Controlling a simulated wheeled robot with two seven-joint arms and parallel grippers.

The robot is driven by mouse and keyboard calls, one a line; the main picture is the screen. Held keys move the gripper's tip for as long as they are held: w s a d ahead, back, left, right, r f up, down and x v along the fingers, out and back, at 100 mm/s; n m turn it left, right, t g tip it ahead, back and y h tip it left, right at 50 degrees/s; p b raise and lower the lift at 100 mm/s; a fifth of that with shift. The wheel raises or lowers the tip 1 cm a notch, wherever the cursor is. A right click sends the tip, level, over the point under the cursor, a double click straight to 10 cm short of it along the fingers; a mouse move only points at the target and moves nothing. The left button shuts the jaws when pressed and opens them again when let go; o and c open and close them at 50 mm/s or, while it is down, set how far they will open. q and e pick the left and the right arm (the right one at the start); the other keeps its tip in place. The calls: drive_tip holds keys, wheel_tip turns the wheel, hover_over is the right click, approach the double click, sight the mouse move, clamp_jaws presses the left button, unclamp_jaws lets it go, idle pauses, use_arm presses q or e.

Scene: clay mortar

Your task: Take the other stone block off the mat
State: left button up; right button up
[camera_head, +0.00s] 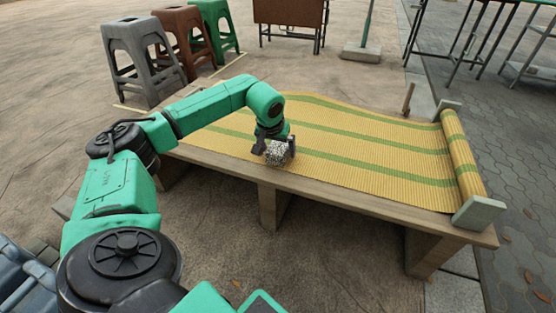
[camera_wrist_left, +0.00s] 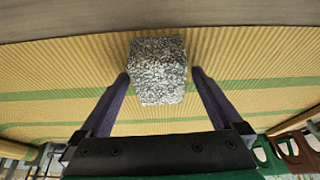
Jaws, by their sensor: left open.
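A speckled grey-and-white stone block (camera_head: 278,155) sits on the yellow, green-striped mat (camera_head: 350,150), near the front edge of the low wooden table. It also shows in the left wrist view (camera_wrist_left: 158,72). My left gripper (camera_head: 274,146) is at the block, reaching down from above. In the left wrist view its two dark fingers stand open on either side of the block, with narrow gaps and no clear contact. In the head view the gripper hides part of the block. My right gripper is not in view.
The mat's right end is rolled up, with plain grey blocks (camera_head: 478,213) (camera_head: 447,108) at its two ends. A short wooden peg (camera_head: 408,98) stands behind the mat. Grey, brown and green stools stand at the back left. The mat between block and roll is clear.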

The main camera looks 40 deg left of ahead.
use_arm(q)
drive_tip(key=shift+w, duration=0.1)
clamp_jaws()
